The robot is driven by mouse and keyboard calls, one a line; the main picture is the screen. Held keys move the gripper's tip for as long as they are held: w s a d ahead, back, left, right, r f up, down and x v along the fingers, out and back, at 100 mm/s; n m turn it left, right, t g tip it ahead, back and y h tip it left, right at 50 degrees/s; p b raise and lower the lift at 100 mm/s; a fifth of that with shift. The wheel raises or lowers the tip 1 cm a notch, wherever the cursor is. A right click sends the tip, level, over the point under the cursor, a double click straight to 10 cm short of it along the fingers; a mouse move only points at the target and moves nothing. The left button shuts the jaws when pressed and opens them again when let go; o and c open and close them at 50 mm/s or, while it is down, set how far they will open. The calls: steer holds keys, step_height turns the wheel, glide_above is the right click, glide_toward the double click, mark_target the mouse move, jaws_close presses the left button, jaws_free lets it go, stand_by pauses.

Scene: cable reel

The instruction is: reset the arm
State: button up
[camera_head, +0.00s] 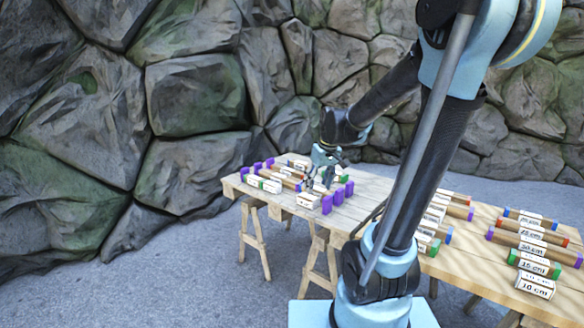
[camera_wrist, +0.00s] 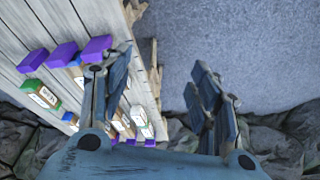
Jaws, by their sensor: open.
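My gripper (camera_head: 325,165) is over the right part of the far wooden table in the head view, above the labelled pieces there. In the wrist view my gripper (camera_wrist: 165,95) has its two fingers wide apart. Nothing is between them. The left finger overlaps the table edge and some pieces; the right finger is over the grey ground. My arm (camera_head: 435,150) reaches from the front right across the head view and hides part of the tables.
The far table (camera_head: 230,184) stands on trestles and carries several wooden pieces with purple and green ends. A nearer table (camera_head: 460,268) at right carries several pieces with centimetre labels (camera_head: 535,285). Rock walls (camera_head: 195,95) stand behind. Grey ground (camera_head: 180,280) is open at left.

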steer(key=s+d+f+m+h, duration=0.1)
steer(key=s+d+f, duration=0.3)
steer(key=s, duration=0.7)
steer(key=s+d+f+m, duration=0.4)
steer(key=s+d, duration=0.1)
steer(key=s, duration=0.6)
steer(key=shift+d+g+h, duration=0.3)
steer(key=shift+d+h, duration=0.1)
steer(key=shift+s, duration=0.1)
steer(key=shift+w+f, duration=0.15)
steer(key=shift+w, duration=0.3)
